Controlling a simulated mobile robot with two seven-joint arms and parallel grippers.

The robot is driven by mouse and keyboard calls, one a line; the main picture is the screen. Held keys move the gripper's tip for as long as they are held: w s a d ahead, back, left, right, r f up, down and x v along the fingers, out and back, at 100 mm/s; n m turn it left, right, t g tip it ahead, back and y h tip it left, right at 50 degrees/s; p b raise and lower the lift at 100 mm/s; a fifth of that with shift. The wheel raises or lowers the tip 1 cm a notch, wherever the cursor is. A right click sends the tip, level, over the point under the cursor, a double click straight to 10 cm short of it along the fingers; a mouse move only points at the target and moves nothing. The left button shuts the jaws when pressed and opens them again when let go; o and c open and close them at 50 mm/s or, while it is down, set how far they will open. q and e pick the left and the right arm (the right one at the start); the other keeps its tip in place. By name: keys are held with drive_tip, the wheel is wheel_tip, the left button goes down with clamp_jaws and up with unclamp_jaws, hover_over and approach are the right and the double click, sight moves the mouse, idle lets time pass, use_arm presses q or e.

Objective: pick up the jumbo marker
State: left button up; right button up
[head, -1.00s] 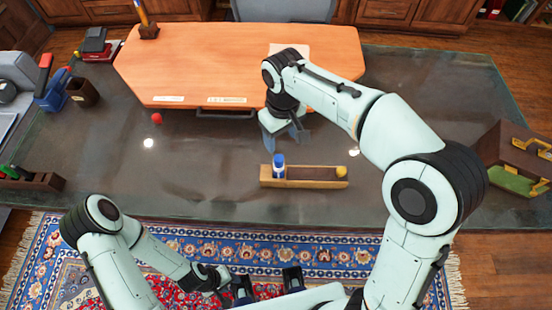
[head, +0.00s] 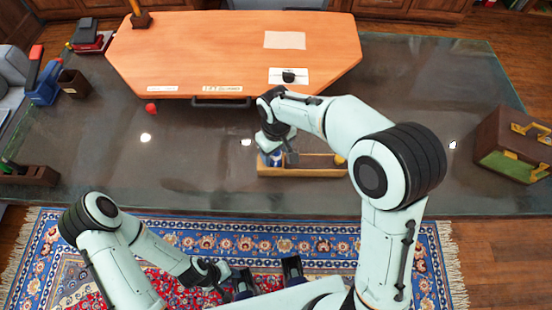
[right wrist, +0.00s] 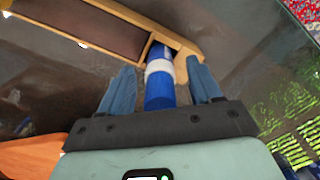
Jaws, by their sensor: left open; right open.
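The jumbo marker (right wrist: 160,85) is a blue cylinder with a white band, standing in one end of a long wooden tray (head: 315,172). In the right wrist view it lies between the two blue fingers of my right gripper (right wrist: 163,88), with a visible gap on each side. The right gripper is open. In the head view my right gripper (head: 278,158) is over the left end of the tray and mostly hides the marker. My left gripper (head: 267,280) is open and empty, low over the rug.
A yellow ball (head: 340,160) sits at the tray's right end. A red ball (head: 151,108) lies to the left on the dark glass desk top (head: 200,150). A brown case (head: 515,145) stands at the right. Free desk surface surrounds the tray.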

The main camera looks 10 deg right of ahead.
drive_tip(key=c, duration=1.1)
drive_tip(key=shift+r, duration=0.1)
drive_tip(key=shift+c, duration=0.2)
